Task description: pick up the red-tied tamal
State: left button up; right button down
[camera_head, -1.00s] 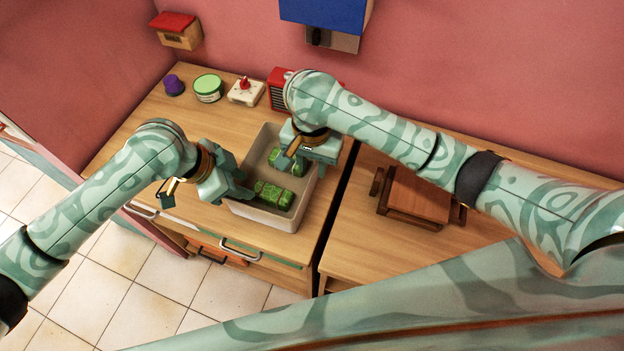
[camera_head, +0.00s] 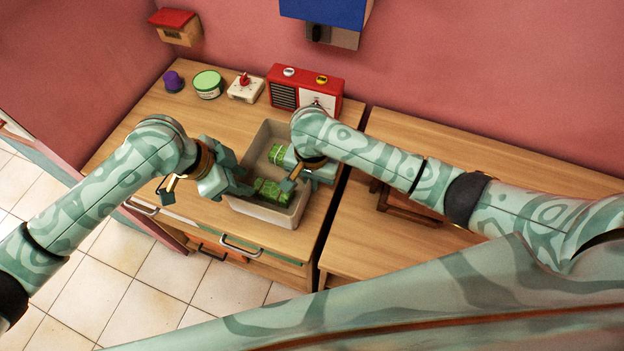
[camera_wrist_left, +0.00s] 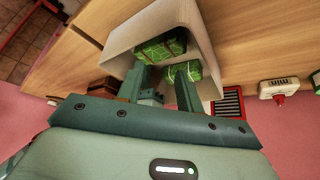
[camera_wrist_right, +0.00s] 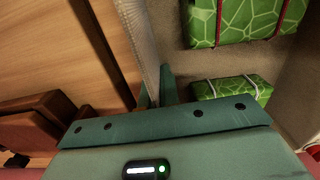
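Two green leaf-patterned tamales lie in a beige bin (camera_head: 268,218). The near tamal (camera_head: 268,190) also shows in the left wrist view (camera_wrist_left: 157,48) and the right wrist view (camera_wrist_right: 250,20). The far tamal (camera_head: 277,154) has pale bands; it also shows in the right wrist view (camera_wrist_right: 235,88).
A red radio (camera_head: 305,88), a white timer (camera_head: 246,87), a green-lidded tub (camera_head: 208,84) and a purple object (camera_head: 174,81) stand behind the bin. A wooden stool-like object (camera_head: 408,208) is partly hidden by my right arm. The counter (camera_head: 165,125) left of the bin is clear.

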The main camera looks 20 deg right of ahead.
pick_arm(q)
jog(key=o, duration=0.6)
jog(key=shift+w+d+r, duration=0.1)
jog(key=shift+d+r, duration=0.15)
jog(key=shift+o, duration=0.4)
jog(key=w+d+r, duration=0.3)
jog(key=d, duration=0.1)
jog(key=shift+r+m+h, duration=0.15)
jog(key=shift+m+h, duration=0.15)
jog(key=m+g+y, duration=0.3)
jog(key=m+g, duration=0.1)
jog(key=m, duration=0.5)
send_over(271, 189)
jog(key=w+a, duration=0.1)
jog(key=a, duration=0.1)
jog(key=f, duration=0.7)
jog(key=shift+w+d+f, duration=0.15)
jog(key=shift+w+f, duration=0.05)
jog(key=x, duration=0.5)
jog(key=shift+d+f, duration=0.15)
jog(key=shift+d, duration=0.05)
jog(key=shift+f, duration=0.2)
jog(key=shift+f, duration=0.15)
jog(key=c, duration=1.1)
